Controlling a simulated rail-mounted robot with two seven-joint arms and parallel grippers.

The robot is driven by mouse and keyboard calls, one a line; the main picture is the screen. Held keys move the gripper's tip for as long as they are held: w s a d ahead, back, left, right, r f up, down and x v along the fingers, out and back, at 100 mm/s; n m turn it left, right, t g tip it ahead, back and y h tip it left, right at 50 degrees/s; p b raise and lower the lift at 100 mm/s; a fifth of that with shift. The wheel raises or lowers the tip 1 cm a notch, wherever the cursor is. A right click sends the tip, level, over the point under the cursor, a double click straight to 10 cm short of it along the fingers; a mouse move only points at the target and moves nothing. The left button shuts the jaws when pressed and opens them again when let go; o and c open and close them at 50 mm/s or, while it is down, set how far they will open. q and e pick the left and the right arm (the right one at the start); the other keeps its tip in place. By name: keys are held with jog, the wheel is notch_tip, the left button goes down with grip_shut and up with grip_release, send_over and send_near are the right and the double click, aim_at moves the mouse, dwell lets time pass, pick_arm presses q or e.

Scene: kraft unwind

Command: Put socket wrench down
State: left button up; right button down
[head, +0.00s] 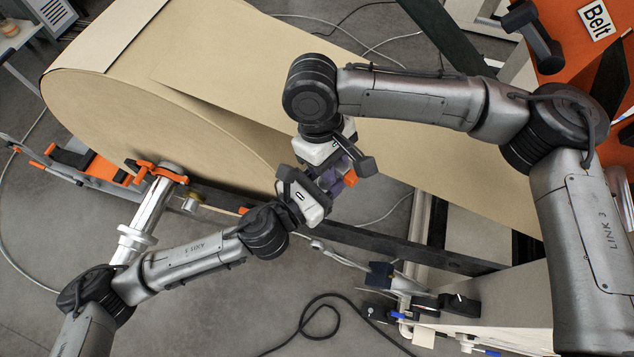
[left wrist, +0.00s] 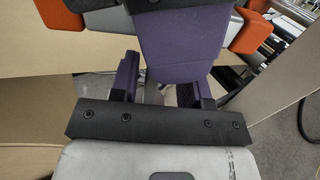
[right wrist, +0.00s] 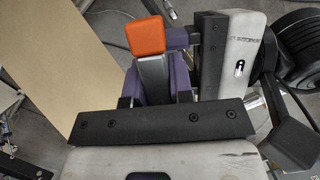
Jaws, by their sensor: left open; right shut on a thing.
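The socket wrench (head: 351,178) shows as a grey bar with orange ends, held in the air in front of the big paper roll. My right gripper (head: 338,168) is shut on it. In the right wrist view the wrench's orange end (right wrist: 146,37) and grey body stand out between the purple fingers. In the left wrist view orange ends (left wrist: 265,33) show on both sides of a purple finger of my right gripper. My left gripper (head: 325,186) is open just below, close to the wrench and my right gripper. Whether it touches them cannot be told.
The large brown paper roll (head: 150,115) and its web fill the back and middle. A dark frame beam (head: 400,245) runs below the grippers. A grey cabinet top (head: 490,290) is at lower right. An orange surface (head: 570,62) with a Belt label is at upper right.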

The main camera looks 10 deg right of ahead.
pick_arm(q)
jog(key=shift+w+d, duration=0.25)
jog(key=shift+d, duration=0.1)
